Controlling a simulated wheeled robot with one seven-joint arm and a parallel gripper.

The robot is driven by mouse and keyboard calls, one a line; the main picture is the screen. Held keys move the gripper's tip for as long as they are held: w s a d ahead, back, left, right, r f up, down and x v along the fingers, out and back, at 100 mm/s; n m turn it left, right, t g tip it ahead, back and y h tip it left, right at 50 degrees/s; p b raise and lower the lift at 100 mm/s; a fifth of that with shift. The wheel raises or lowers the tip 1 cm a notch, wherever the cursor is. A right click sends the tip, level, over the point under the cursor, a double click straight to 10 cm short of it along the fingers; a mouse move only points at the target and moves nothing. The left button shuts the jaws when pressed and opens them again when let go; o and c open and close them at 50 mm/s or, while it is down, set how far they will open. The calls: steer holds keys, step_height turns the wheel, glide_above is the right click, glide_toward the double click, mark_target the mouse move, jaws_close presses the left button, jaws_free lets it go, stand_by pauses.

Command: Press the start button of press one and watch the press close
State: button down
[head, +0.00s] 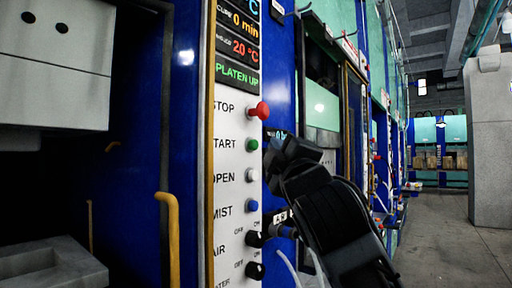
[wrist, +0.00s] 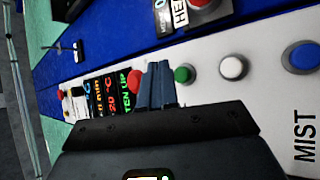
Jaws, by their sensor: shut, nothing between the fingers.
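The press control panel (head: 228,190) is a white strip with a column of labelled controls. The green START button (head: 253,145) sits below the red STOP button (head: 261,110). My gripper (head: 276,152) is shut and empty, just right of the green button in the head view. In the wrist view the shut fingertips (wrist: 158,70) lie between the red button (wrist: 134,82) and the green button (wrist: 184,74), closer to the green. I cannot tell whether they touch the panel. The display (head: 238,75) reads PLATEN UP. The press (head: 55,65) at left shows an open dark gap.
Below START are a white OPEN button (head: 251,175), a blue MIST button (head: 251,206) and black knobs (head: 255,271). A yellow handle (head: 172,235) stands left of the panel. More blue presses line the wall, with a clear grey floor (head: 450,245) at right.

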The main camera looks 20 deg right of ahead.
mark_target(254, 145)
steer(key=shift+w+a, duration=0.45)
steer(key=shift+w, duration=0.15)
stand_by(1.7)
steer(key=shift+w+a, duration=0.2)
steer(key=shift+w, duration=0.1)
